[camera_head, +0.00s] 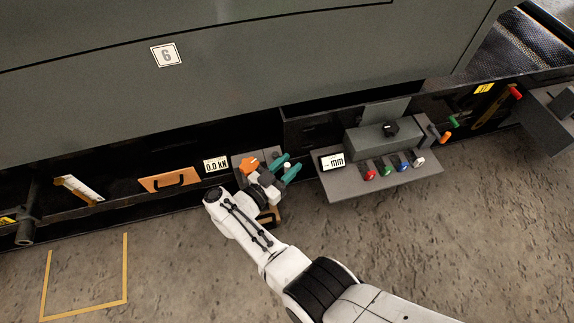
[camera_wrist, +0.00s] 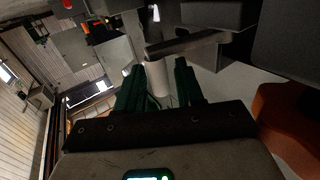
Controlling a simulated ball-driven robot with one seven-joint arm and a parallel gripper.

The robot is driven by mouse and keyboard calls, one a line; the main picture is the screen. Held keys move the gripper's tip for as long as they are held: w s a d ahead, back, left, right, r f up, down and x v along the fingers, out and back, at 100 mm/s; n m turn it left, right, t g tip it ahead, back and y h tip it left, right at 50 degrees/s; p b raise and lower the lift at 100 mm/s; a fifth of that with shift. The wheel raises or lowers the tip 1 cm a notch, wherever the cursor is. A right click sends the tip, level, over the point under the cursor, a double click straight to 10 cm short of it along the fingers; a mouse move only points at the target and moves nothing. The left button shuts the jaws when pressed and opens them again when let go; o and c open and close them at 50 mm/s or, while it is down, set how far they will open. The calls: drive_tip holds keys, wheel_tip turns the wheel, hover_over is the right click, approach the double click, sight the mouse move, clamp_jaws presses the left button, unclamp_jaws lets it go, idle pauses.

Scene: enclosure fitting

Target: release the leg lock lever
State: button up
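A dark lever arm (camera_wrist: 185,45) with a pale, rounded grip (camera_wrist: 158,78) shows in the wrist view; I take it for the leg lock lever. My gripper (camera_wrist: 160,88) has green fingers, one on each side of the pale grip, with a narrow gap visible on the right. In the head view my gripper (camera_head: 286,166) is at the dark unit under the grey enclosure, with the white tip (camera_head: 287,165) between its fingers. The fingers look open around the grip. Contact on the left side is unclear.
An orange part (camera_head: 248,165) sits just left of my gripper; orange also shows at lower right in the wrist view (camera_wrist: 290,125). A "0.0 kN" display (camera_head: 216,165) is further left. A shelf (camera_head: 340,188) with coloured knobs stands right. The floor in front is clear.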

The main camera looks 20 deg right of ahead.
drive_tip(key=v, duration=1.1)
